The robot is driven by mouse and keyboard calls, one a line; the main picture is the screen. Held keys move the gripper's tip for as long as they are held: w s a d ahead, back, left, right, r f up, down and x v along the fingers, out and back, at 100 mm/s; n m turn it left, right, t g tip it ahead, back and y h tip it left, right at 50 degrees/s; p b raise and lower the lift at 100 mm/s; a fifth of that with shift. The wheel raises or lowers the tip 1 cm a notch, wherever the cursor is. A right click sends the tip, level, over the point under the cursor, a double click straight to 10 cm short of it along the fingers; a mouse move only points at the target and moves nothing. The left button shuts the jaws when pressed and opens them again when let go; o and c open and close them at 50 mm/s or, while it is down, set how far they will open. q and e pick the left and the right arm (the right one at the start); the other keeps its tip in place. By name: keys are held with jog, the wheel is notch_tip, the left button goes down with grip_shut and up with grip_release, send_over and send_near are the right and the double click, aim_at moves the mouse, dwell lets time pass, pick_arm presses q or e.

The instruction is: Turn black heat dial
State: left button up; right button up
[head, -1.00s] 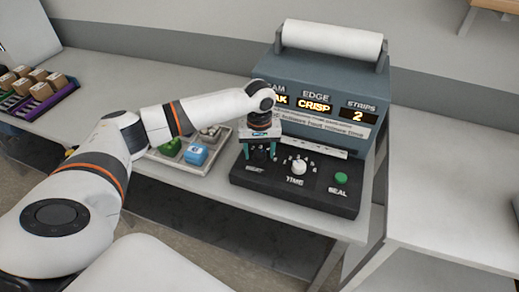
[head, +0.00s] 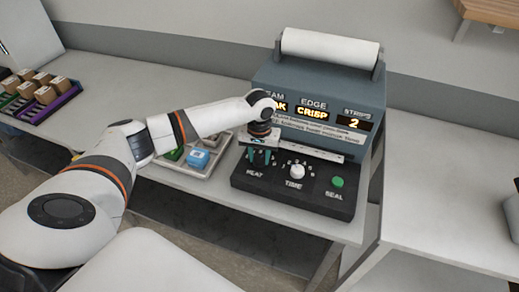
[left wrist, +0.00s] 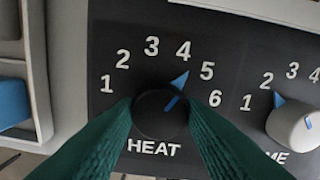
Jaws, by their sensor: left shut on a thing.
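The black heat dial (left wrist: 158,116) is on the sealer's dark front panel, above the word HEAT in the left wrist view. Its blue pointer (left wrist: 180,80) points between 4 and 5, and the scale runs from 1 to 6. My left gripper (left wrist: 160,112) is shut on the dial, with one green finger on each side. In the head view my left gripper (head: 262,158) points down at the left end of the panel and hides the dial. My right gripper is in neither view.
The white time dial (left wrist: 294,124) is close on the right, its pointer between 1 and 2. A green seal button (head: 337,182) is farther right. A tray (head: 207,172) with a blue block (head: 198,158) stands left of the panel. The sealer's display housing (head: 318,90) rises behind.

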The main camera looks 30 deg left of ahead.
aim_at(259, 158)
pick_arm(q)
jog(key=shift+m+p, duration=1.15)
jog(key=shift+m, duration=0.35)
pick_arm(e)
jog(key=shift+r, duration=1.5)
pick_arm(q)
jog(key=o, duration=1)
notch_tip(259, 158, up, 12)
jog(key=shift+b, duration=1)
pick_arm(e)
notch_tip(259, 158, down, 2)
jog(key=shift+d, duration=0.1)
